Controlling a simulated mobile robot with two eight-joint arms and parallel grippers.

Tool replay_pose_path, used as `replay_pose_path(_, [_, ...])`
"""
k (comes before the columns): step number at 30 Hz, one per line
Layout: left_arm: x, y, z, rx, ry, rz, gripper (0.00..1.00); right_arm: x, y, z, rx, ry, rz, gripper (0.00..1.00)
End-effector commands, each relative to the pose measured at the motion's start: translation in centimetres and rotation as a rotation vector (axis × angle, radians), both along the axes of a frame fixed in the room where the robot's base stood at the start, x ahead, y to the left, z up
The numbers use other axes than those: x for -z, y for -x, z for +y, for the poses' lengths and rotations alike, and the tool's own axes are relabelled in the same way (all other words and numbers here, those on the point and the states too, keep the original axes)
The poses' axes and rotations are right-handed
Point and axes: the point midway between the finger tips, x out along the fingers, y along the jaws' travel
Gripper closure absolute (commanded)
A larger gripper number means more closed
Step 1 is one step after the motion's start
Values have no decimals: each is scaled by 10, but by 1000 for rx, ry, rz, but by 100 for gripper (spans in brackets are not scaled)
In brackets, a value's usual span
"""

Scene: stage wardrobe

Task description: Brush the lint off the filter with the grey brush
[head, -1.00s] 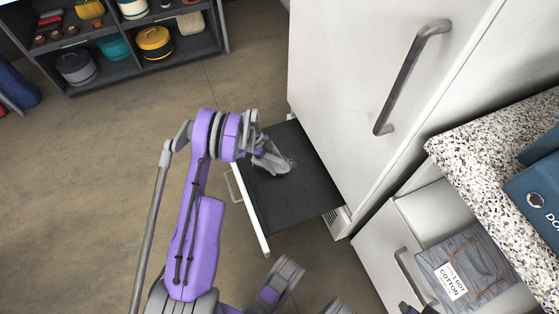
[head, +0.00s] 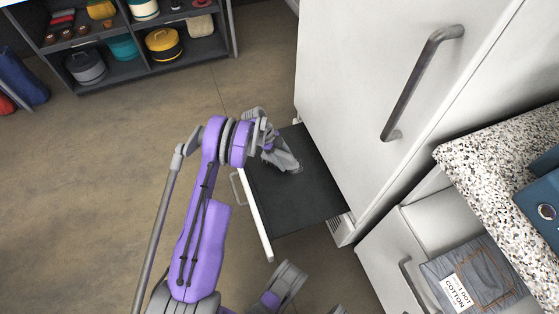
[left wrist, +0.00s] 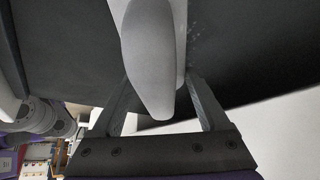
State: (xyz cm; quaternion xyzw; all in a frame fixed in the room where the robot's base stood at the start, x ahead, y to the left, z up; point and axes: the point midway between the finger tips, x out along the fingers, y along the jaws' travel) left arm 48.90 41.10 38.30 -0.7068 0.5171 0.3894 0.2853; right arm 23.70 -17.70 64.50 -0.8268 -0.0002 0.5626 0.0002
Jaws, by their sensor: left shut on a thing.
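The filter (head: 310,205) is a dark flat panel in a white pulled-out frame low on the white cabinet. The grey brush (head: 285,160) is over its far part. My left gripper (head: 268,143) is shut on the brush. In the left wrist view the pale grey brush (left wrist: 150,60) sits between my gripper's fingers (left wrist: 160,105), above the dark filter (left wrist: 250,50). Pale lint specks (left wrist: 194,35) show beside the brush there. In the head view the brush hides most of the lint. Whether the brush touches the filter is unclear. My right gripper is not recognisable.
The tall white cabinet (head: 400,60) with a grey handle stands right behind the filter. A speckled counter (head: 480,160) and an open drawer with a labelled cotton garment (head: 470,275) are at the right. A shelf unit (head: 150,45) is at the back left.

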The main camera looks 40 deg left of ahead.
Motion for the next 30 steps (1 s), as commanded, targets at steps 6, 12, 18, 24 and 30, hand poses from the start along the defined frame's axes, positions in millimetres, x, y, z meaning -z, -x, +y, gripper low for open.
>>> replay_pose_path(6, [2,-7,-4,0,-2,-1,74,1,0,0,0,0,0,70])
replay_pose_path(12, [1,-21,-11,2,-2,0,74,3,-1,0,0,0,0,70])
replay_pose_path(18, [0,-34,-18,1,-2,0,74,5,-1,0,0,0,0,70])
replay_pose_path(24, [-1,-39,-21,1,-2,0,74,6,-1,0,0,0,0,70])
replay_pose_path(30, [-1,-54,-29,2,-1,-1,74,8,-2,0,0,0,-1,70])
